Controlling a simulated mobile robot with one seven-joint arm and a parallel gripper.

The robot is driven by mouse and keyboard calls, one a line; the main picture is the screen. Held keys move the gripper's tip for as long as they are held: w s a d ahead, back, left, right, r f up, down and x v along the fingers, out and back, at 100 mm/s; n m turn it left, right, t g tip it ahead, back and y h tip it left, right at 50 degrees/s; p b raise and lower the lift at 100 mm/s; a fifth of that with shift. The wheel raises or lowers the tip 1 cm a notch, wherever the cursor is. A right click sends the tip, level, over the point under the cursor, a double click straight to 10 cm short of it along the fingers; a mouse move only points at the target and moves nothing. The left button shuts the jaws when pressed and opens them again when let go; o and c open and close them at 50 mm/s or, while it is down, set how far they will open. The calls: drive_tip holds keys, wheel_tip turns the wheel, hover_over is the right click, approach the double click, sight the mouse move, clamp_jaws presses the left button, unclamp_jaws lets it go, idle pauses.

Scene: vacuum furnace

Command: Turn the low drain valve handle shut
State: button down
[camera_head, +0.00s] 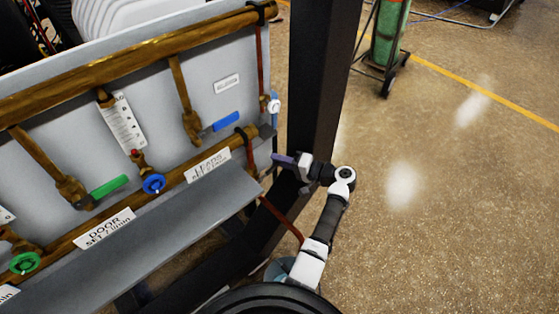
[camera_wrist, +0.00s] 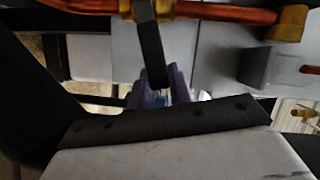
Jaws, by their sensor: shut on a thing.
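A flat dark lever handle (camera_wrist: 152,52) runs down from a brass valve body (camera_wrist: 152,9) on a copper pipe (camera_wrist: 82,5) in the wrist view. My gripper (camera_wrist: 158,84) has its purple fingers closed around the free end of this handle. In the head view my gripper (camera_head: 284,160) reaches left from my arm, just below the right end of the lower brass manifold (camera_head: 172,175). The handle in its jaws cannot be made out there. A small bit of blue shows between the fingers in the wrist view.
A dark upright post (camera_head: 318,85) stands right behind my gripper. A grey panel carries other valves with blue handles (camera_head: 226,122) and green handles (camera_head: 109,187). A grey ledge (camera_head: 150,235) juts out below the manifold. Open floor (camera_head: 450,200) lies to the right.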

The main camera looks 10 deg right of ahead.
drive_tip(key=shift+f, duration=0.2)
idle(0.4)
drive_tip(key=c, duration=1.3)
unclamp_jaws()
drive_tip(key=shift+d, duration=0.15)
drive_tip(key=b+v, duration=0.2)
drive_tip(key=v, duration=1.1)
drive_tip(key=shift+s+d, duration=0.2)
drive_tip(key=shift+d, duration=0.05)
